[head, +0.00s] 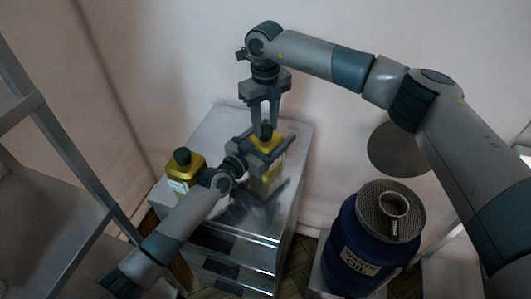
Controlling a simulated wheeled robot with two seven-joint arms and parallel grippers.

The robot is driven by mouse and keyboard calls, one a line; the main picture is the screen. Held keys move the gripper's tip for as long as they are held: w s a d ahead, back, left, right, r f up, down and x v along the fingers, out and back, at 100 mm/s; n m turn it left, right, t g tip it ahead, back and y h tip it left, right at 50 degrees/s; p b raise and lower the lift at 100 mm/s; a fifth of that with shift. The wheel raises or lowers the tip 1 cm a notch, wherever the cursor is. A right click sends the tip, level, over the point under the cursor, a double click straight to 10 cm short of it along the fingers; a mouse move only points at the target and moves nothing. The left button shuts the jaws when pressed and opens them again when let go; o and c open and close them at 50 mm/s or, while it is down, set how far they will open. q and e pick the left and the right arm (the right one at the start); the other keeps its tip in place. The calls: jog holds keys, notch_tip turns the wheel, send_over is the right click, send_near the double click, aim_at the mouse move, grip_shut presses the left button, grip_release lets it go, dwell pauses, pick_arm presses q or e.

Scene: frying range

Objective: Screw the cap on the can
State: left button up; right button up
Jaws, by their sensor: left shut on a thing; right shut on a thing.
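A yellow can (268,181) with a pale label stands upright on a metal cabinet top (232,125). My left gripper (267,152) reaches in from the lower left and is shut on this can near its upper part. My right gripper (265,126) points down from above and is shut on a dark green cap (266,132). The cap is at the can's mouth; I cannot tell whether it is seated or just above. The fingers hide part of the cap and the can's top.
A second yellow can (184,175) with a dark green cap stands on the cabinet's left side. A blue waste oil drum (360,245) with a mesh lid and a metal cup (394,206) stands at the right. A metal rack (62,140) is at the left. The cabinet's front right top is bare.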

jog(key=m, duration=1.4)
jog(key=o, duration=1.2)
notch_tip(320, 180, up, 12)
jog(key=shift+f, duration=0.1)
pick_arm(q)
jog(key=o, duration=2.2)
